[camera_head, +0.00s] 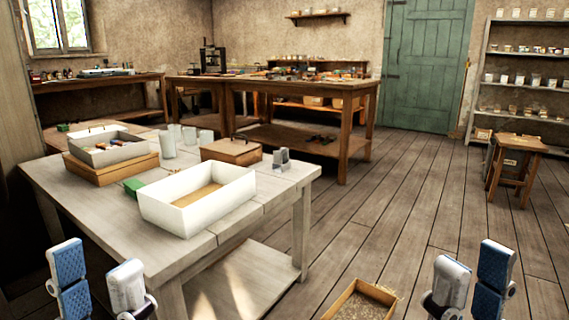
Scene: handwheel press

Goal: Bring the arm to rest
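My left gripper (98,284) is at the bottom left, in front of the near edge of the white wooden table (115,220). Its two blue-and-white fingers stand apart with nothing between them. My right gripper (474,280) is at the bottom right, over the plank floor. Its fingers are also apart and nothing shows between them. Neither gripper touches anything that I can see. The arms behind the grippers are out of view below. A press with a handwheel cannot be made out clearly; a dark machine (212,58) stands at the back.
The table holds a white bin (205,212), a grey tray (108,155) on a wooden box, pale cups (168,143) and a brown box (231,151). An open crate (362,300) lies on the floor between the grippers. A stool (515,150) stands right. The right floor is mostly clear.

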